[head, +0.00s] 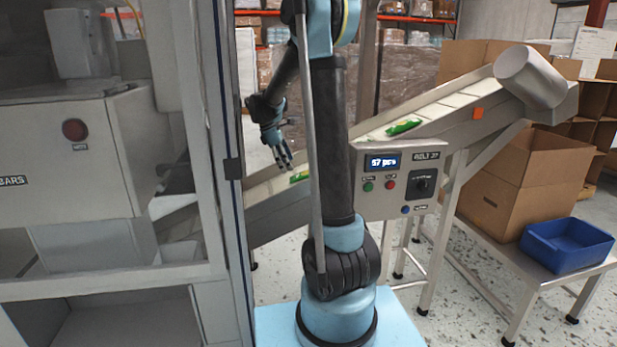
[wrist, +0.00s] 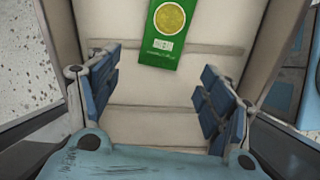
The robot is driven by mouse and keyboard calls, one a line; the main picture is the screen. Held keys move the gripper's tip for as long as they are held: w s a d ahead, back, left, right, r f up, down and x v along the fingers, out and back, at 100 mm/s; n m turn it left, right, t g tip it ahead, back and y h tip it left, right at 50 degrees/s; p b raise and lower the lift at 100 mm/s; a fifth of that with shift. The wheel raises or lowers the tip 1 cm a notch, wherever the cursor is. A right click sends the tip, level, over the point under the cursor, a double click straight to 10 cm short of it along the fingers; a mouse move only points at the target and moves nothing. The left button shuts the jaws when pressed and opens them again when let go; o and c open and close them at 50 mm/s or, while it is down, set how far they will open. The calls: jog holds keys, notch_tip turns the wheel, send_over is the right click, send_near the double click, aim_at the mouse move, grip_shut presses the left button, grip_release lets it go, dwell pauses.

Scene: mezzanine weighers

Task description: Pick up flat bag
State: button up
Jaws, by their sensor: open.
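A flat green bag (wrist: 172,30) with a round yellow picture lies on the pale conveyor belt in the wrist view, ahead of my fingertips and cut off by the top edge. In the head view a green bag (head: 299,176) lies low on the inclined belt, just below and right of my gripper (head: 282,165). My gripper is open and empty, its blue fingers (wrist: 160,100) spread wide over the belt. A second green bag (head: 404,128) lies higher up the belt, to the right of my arm.
The inclined conveyor (head: 450,110) has raised side rails and cross cleats. A control box (head: 402,180) reading "57 pcs" stands in front of it. A machine frame (head: 215,150) is close on the left. A cardboard box (head: 510,190) and blue bin (head: 566,245) stand right.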

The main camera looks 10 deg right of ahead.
aim_at(294, 178)
jog(key=shift+x, duration=3.05)
jog(key=c, duration=1.1)
